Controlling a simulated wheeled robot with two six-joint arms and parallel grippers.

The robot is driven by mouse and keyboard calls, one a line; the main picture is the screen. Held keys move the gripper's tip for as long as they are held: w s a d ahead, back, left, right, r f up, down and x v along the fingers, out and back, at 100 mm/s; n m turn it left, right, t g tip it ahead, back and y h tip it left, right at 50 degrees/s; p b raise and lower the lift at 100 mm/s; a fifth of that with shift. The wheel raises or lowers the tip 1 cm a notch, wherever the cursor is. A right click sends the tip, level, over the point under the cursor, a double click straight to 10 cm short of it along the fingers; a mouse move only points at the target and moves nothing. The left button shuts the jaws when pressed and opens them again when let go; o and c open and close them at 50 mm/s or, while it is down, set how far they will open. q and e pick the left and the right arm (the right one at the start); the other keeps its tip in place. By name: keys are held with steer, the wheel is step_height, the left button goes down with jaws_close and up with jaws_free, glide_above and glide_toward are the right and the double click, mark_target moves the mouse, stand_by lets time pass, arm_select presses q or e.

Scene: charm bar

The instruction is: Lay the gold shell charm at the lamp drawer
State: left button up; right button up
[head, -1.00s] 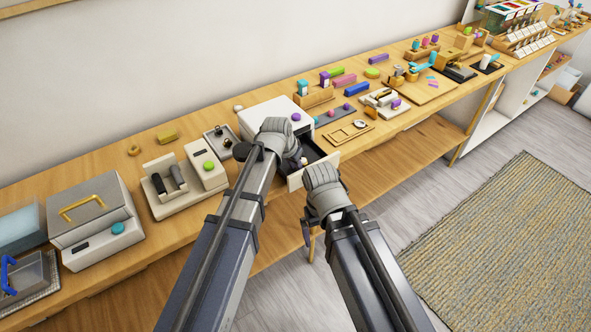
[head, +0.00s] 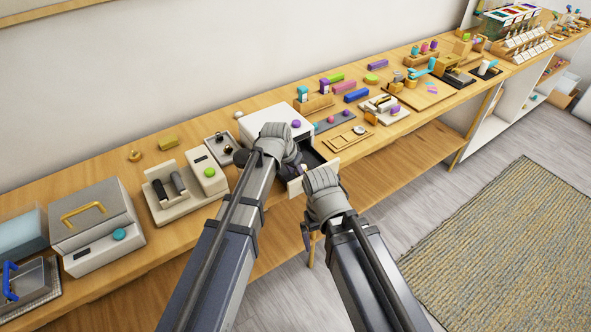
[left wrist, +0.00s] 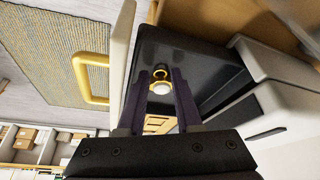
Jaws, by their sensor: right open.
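The lamp drawer unit is a white box (head: 268,119) with a purple button on top. Its dark drawer is pulled open, with a pale front (head: 325,172); the left wrist view shows its black inside (left wrist: 207,72) and gold handle (left wrist: 92,78). My left gripper (left wrist: 160,82) points into the drawer, its two dark fingers apart. A small gold ring (left wrist: 157,69) and a white round piece with gold (left wrist: 162,88) show between the fingers. They may be the shell charm; whether they are gripped or lie on the drawer floor is unclear. My right gripper (head: 305,238) is open outside, in front of the drawer.
A wooden tray (head: 342,138) and a grey strip with beads lie right of the drawer unit. A small grey tray (head: 221,146) and a beige stand with a green button (head: 208,172) stand to its left. The floor in front is clear.

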arm_select(q)
steer(key=p+v, duration=1)
steer(key=v, duration=0.1)
steer(key=s+a+f+n+g+y, duration=0.1)
steer(key=s+n+g+y, duration=0.1)
steer(key=s, duration=1.7)
steer(key=shift+a+f+g+y, duration=0.2)
steer(key=shift+g+y, duration=0.7)
steer(key=shift+g, duration=0.3)
arm_select(e)
step_height(320, 180, up, 10)
steer(key=shift+r, duration=0.15)
arm_select(q)
steer(key=shift+s, duration=0.2)
